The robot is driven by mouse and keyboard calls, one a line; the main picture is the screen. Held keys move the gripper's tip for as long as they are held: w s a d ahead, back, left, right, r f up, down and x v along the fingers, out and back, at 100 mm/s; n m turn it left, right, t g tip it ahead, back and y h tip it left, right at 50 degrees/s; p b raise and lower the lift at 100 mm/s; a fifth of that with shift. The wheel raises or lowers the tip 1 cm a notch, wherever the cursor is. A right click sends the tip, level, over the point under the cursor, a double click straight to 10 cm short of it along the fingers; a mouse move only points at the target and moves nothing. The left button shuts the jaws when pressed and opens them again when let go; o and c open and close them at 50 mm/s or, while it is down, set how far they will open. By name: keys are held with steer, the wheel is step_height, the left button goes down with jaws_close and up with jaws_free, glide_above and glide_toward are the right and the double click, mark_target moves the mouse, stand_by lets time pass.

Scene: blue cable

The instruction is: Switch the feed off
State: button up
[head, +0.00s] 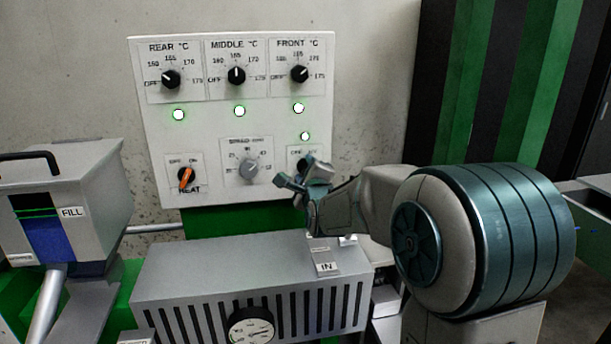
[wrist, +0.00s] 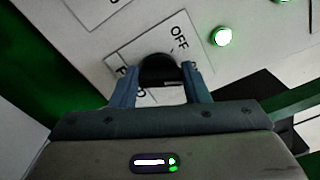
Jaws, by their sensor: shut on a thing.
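The feed switch is a black knob (wrist: 158,68) on a small white plate (wrist: 178,35) in the wrist view. "OFF" and part of a word ending in "D" show on the plate. My gripper (wrist: 160,82) has one finger on each side of the knob and is shut on it. In the head view my gripper (head: 308,178) is at the lower right of the white control panel (head: 215,128) and hides most of the knob and its label. A green lamp (head: 305,136) above this switch is lit. The knob's exact pointing direction cannot be told.
The panel also holds three black temperature knobs with lit green lamps, an orange heat switch (head: 186,178) and a grey speed knob (head: 248,170). Below stands a slotted grey housing (head: 230,280) with a gauge (head: 250,328). A hopper (head: 75,200) marked FILL stands at left.

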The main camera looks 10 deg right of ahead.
steer(key=n+b, duration=0.3)
steer(key=b, duration=0.1)
steer(key=n+b, duration=0.8)
steer(key=shift+f, duration=0.3)
steer(key=shift+b, duration=0.3)
steer(key=o, duration=1)
steer(key=s, duration=1.3)
steer(key=shift+s+b, duration=0.35)
steer(key=shift+s, duration=0.05)
